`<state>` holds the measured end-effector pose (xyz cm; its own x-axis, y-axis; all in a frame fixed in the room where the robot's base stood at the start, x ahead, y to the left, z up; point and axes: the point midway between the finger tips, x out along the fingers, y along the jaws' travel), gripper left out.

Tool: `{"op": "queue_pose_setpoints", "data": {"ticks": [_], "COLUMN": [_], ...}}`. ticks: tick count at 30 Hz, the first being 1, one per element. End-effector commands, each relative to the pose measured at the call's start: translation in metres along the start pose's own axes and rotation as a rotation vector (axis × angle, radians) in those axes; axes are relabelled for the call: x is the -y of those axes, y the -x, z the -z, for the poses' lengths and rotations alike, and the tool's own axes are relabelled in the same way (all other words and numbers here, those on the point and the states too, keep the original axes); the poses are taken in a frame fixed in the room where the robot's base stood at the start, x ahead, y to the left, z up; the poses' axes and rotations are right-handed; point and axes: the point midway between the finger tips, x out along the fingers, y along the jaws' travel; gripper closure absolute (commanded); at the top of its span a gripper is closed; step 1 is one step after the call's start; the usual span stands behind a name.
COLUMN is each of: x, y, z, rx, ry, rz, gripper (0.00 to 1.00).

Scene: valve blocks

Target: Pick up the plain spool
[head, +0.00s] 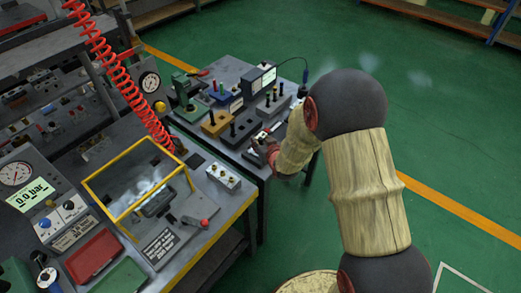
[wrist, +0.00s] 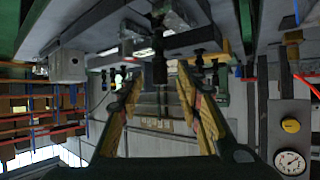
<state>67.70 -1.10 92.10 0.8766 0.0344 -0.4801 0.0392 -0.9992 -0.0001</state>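My gripper (head: 262,141) is at the near right corner of the small bench in the head view, partly hidden by my arm. In the wrist view my gripper (wrist: 159,78) has its two yellowish fingers spread apart. The wrist picture appears upside down. A dark upright spool or peg (wrist: 158,45) shows between and just beyond the fingertips, not visibly touched. In the head view several dark spools or pegs stand in blocks, among them one in a dark block (head: 233,129) and one in an orange block (head: 213,117). I cannot tell which is the plain spool.
A green press (head: 182,92) and a small display box (head: 262,78) stand on the same bench. A yellow-framed tray (head: 127,152), a silver block (head: 223,176) and a red coiled hose (head: 125,80) are to the left. Green floor at right is open.

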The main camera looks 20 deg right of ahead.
Motion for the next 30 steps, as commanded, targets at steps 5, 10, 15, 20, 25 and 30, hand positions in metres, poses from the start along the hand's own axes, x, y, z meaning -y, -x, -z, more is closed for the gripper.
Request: {"op": "queue_pose_setpoints", "data": {"ticks": [5,10,15,20,25,30], "x": [0.0003,0.0003,0.0003,0.0003,0.0003,0.0003], "y": [-0.0142,-0.0147,-0.0145,-0.0145,-0.0144,-0.0144], "z": [-0.0002,0.0006,0.0005,0.0005,0.0004,0.0004], "rx": [0.000,0.000,0.000,0.000,0.000,0.000], "ry": [0.000,0.000,0.000,0.000,0.000,0.000], "rz": [0.000,0.000,0.000,0.000,0.000,0.000], "gripper": [0.65,0.65,0.71,0.80,0.90,1.00]}}
